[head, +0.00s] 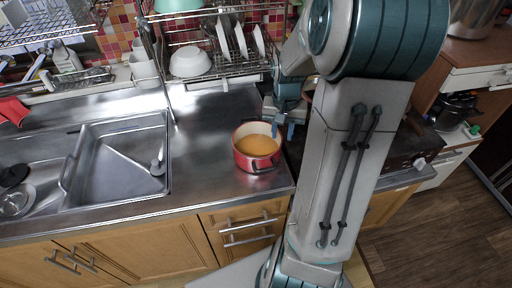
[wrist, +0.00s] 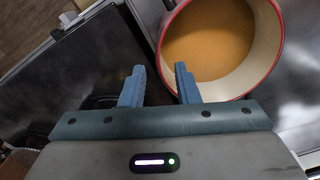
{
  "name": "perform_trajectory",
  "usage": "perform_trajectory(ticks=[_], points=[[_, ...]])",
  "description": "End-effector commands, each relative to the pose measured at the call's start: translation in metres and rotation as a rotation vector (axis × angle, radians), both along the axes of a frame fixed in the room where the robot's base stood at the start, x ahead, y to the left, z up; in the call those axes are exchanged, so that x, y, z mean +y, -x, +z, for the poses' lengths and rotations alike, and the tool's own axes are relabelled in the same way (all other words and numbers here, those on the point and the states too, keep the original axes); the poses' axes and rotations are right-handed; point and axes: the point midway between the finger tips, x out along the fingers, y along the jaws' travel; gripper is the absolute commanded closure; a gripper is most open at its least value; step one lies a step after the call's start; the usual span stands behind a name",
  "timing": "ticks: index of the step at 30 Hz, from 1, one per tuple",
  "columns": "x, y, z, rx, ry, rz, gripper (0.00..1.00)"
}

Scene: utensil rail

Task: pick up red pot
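The red pot (head: 246,162) stands upright on the steel counter, right of the sink, with orange-brown contents and a dark handle on its front side. In the wrist view the pot (wrist: 276,52) fills the upper right, showing its red rim and cream inner wall. My gripper (head: 282,129) is at the pot's right rim in the head view. In the wrist view my gripper (wrist: 160,82) has its blue fingers apart with nothing held. The right finger overlaps the pot's near-left wall and the left finger is outside it. I cannot tell whether they touch.
The steel sink (head: 122,158) lies to the left. A dish rack (head: 222,70) with plates and a white bowl (head: 190,62) stands behind the pot. A dark stove surface (wrist: 75,62) is beside the pot, partly hidden by my arm in the head view. Counter left of the pot is clear.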

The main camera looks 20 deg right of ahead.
Motion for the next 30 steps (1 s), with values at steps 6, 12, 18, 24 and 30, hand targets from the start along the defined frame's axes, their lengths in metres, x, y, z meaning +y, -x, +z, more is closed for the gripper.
perform_trajectory(ticks=[6,12,18,24,30], points=[[0.0,0.0,-0.025,0.001,-0.001,0.0,0.71],[0.004,0.0,-0.041,0.002,-0.002,0.002,0.71],[0.006,0.0,-0.069,0.003,-0.002,0.0,0.71],[0.006,0.0,-0.078,0.0,0.0,-0.001,0.71],[0.006,0.0,-0.078,-0.001,0.001,-0.001,0.8]])
